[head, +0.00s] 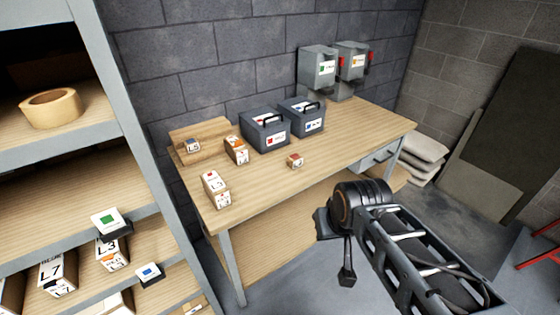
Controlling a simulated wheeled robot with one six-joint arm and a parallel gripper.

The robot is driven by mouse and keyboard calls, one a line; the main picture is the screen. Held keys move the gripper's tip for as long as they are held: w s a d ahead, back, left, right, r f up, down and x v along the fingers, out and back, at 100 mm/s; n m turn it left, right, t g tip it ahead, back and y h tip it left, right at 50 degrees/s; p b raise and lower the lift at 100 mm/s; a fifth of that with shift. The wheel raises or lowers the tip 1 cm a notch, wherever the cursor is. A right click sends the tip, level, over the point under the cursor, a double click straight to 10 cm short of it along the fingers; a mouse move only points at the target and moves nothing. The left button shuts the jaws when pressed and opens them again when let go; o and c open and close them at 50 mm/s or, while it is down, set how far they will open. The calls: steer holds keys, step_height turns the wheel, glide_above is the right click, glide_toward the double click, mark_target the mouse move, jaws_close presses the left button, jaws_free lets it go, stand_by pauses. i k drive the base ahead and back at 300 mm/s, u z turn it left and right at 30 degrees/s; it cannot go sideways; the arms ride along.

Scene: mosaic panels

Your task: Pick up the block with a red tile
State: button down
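No block stands out clearly as the one with a red tile. A tan-and-white block (216,189) at the table's front left has a small reddish mark on its white face. A smaller block (295,161) near the table's middle also shows a reddish mark, too small to read. An orange-and-white block (236,150) stands behind the first one, and another small block (192,146) sits on the wooden stand. My gripper (334,248) hangs in front of the table, apart from all blocks. Its fingers are spread and nothing is between them.
The wooden table (350,150) holds two dark bins; the left bin (266,130) has a red square, the right bin (302,117) a blue one. Grey dispensers (319,68) stand behind.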

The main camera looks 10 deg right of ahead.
mark_target(295, 160)
steer(key=i, duration=1.1)
steer(key=z, duration=0.15)
steer(key=k, duration=0.5)
steer(key=u, duration=0.85)
steer(key=i, duration=0.4)
steer(key=u, duration=0.8)
